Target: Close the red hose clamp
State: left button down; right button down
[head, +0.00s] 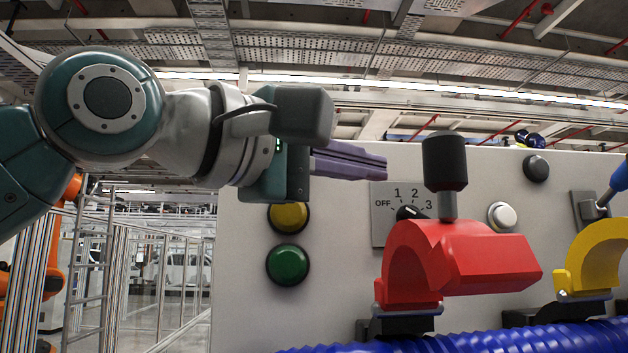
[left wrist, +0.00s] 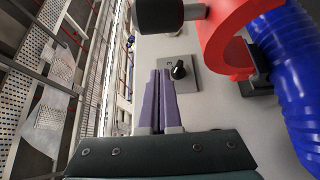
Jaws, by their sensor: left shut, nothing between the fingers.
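The red hose clamp (head: 440,265) sits on the right of the head view, above the blue hose (head: 480,340). Its black lever knob (head: 445,162) stands upright on a grey stem. In the left wrist view the red clamp (left wrist: 222,40) is at the top right, with its black knob (left wrist: 168,14) to its left. My left gripper (head: 384,166) has purple fingers, shut and empty. It is left of the knob at about its height, with a gap in the picture. The fingers also show in the left wrist view (left wrist: 158,78). My right gripper is not in view.
A rotary switch (head: 408,212) marked OFF, 1, 2, 3 is on the pale panel (head: 345,280) behind. A yellow button (head: 288,216), a green button (head: 288,264) and a white button (head: 502,215) are there too. A yellow clamp (head: 590,262) with a blue lever is at the right edge.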

pick_arm(q)
jog(key=shift+s+d+f+b, duration=0.1)
jog(key=shift+s+d+b, duration=0.45)
jog(key=shift+d, duration=0.3)
jog(key=shift+s+d+b, duration=0.4)
jog(key=shift+s+d, duration=0.15)
jog(key=shift+d, duration=0.25)
jog(key=shift+f, duration=0.1)
